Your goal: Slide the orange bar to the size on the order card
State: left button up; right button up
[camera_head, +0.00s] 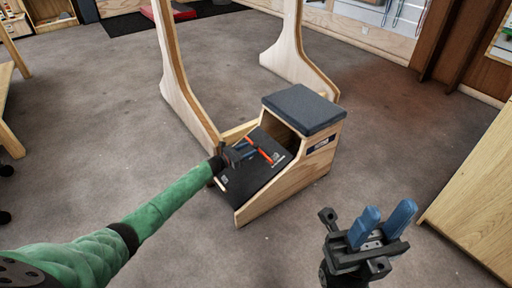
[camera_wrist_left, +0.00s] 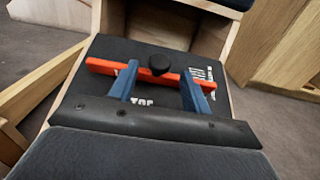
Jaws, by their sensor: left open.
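The orange bar (camera_head: 259,148) lies across the dark sloping board (camera_head: 242,185) of a low wooden bench. In the left wrist view the orange bar (camera_wrist_left: 110,67) spans the board, with a black round knob (camera_wrist_left: 159,65) near its middle. White markings show on the board, too small to read. My left gripper (camera_head: 256,151) is open over the bar. Its blue fingers (camera_wrist_left: 157,78) stand on either side of the knob, apart from it; whether they touch the bar, I cannot tell. My right gripper (camera_head: 388,208) is open and empty, away from the bench. I cannot make out an order card.
The bench has a dark padded seat (camera_head: 303,108) behind the board and a small dark label (camera_head: 321,144) on its side. Tall wooden uprights (camera_head: 185,90) stand behind it. A wooden cabinet (camera_head: 480,195) is at right. Grey floor around the bench is clear.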

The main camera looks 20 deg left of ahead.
aim_at(256, 144)
pick_arm(q)
jog(key=shift+b+x, duration=0.45)
jog(key=shift+x, duration=2)
jog(key=shift+d, duration=0.1)
grip_shut()
